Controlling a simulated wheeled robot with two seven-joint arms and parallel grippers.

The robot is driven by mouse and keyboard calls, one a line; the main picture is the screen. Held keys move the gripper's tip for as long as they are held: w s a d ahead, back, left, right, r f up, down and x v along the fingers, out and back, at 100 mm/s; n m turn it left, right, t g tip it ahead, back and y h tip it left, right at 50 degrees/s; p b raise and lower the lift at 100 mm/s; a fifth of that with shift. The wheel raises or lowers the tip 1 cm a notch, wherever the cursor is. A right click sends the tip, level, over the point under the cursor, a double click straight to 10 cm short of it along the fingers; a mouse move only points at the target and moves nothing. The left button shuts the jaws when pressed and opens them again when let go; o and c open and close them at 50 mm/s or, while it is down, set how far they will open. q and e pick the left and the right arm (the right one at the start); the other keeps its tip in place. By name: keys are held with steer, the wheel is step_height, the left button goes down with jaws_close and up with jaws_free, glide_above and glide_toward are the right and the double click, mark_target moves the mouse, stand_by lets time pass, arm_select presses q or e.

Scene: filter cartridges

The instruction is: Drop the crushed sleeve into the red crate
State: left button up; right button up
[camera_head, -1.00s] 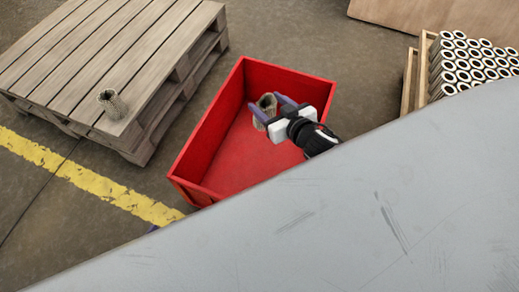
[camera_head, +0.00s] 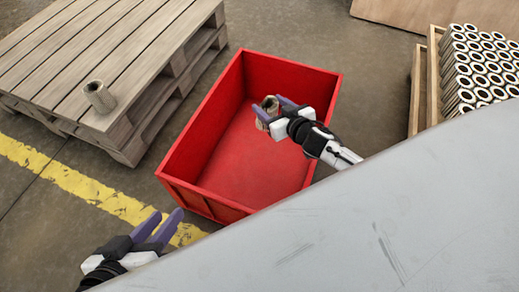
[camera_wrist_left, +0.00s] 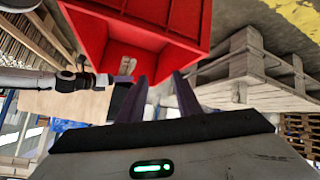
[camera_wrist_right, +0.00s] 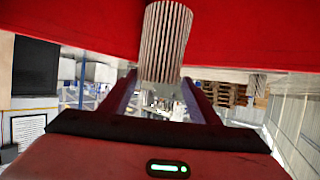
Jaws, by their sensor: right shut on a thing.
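My right gripper (camera_head: 274,112) is shut on a beige, pleated sleeve (camera_head: 268,103), which looks bent in the head view. In the right wrist view the sleeve (camera_wrist_right: 164,45) sits between the fingertips, its ribs plain to see. In the head view they overlap the inside of the open red crate (camera_head: 190,195); their height over its floor is hard to tell. The crate's red side also fills the top of the right wrist view (camera_wrist_right: 60,20). My left gripper (camera_head: 158,228) is open and empty, in front of the crate's near left corner.
A wooden pallet (camera_head: 85,60) stands left of the crate with another upright pleated sleeve (camera_head: 101,98) near its corner. A wooden box of several white-ended cartridges (camera_head: 484,65) is at the right. A grey surface (camera_head: 360,220) covers the lower right. A yellow floor line (camera_head: 75,185) runs at left.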

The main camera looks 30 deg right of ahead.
arm_select(q)
steer(key=shift+d+r, duration=0.15)
steer(key=shift+r, duration=0.05)
arm_select(e)
steer(key=shift+f, duration=0.1)
steer(key=o, duration=1.4)
steer(key=shift+s, duration=0.3)
arm_select(q)
steer(key=shift+g+y, duration=0.7)
steer(key=shift+y, duration=0.1)
steer(key=shift+s+a+f+p, duration=0.25)
steer(key=shift+a+f+p, duration=0.4)
steer(key=shift+f+p, duration=0.3)
steer(key=shift+s+a+f+p, duration=0.25)
steer(key=shift+a+f+p, duration=0.45)
steer(key=shift+p, duration=0.45)
arm_select(e)
steer(key=shift+v, duration=4.85)
